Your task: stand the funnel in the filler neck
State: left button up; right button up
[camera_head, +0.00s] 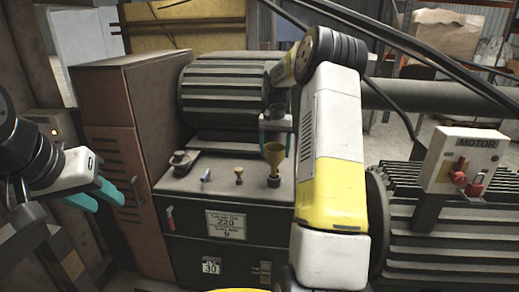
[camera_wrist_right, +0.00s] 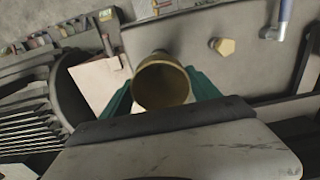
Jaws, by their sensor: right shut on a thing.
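The brass funnel (camera_head: 274,153) is upright, with its wide mouth up, above the dark filler neck (camera_head: 273,182) on top of the black cabinet. Its narrow end meets the neck's top in the head view; I cannot tell whether it is inside. My right gripper (camera_head: 275,143) reaches over from behind and is shut on the funnel. In the right wrist view, the teal fingers flank the funnel (camera_wrist_right: 162,83), and its body hides the neck. My left gripper (camera_head: 110,194) is at the left, away from the cabinet; its finger gap is unclear.
A dark cap-like fitting (camera_head: 183,161), a blue-handled fitting (camera_head: 205,175) and a brass fitting (camera_head: 239,175) stand left of the neck. A ribbed drum (camera_head: 222,88) is behind. A brown cabinet (camera_head: 108,135) stands left, and a motor switch box (camera_head: 464,160) stands right.

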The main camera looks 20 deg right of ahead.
jog(key=shift+f, duration=2.1)
dwell(2.0)
jog(key=o, duration=1.5)
jog(key=shift+r, duration=0.1)
notch_tip(320, 180, up, 8)
jog(key=shift+f, duration=0.1)
jog(key=s+a+r+n+t, duration=0.2)
jog(key=s+a+r, duration=0.4)
jog(key=s, duration=0.2)
jog(key=s+a+r+n+t, duration=0.1)
jog(key=s+a+r, duration=0.45)
jog(key=s, duration=0.25)
jog(key=s+a+f+n+t+y, duration=0.1)
jog(key=s+a, duration=0.2)
jog(key=s, duration=0.5)
jog(key=s+a+n+t+y, duration=0.1)
jog(key=s+a+t, duration=0.1)
jog(key=s, duration=0.6)
jog(key=shift+s+a+f+n, duration=0.35)
jog(key=shift+a+f+n, duration=0.05)
jog(key=shift+a, duration=0.05)
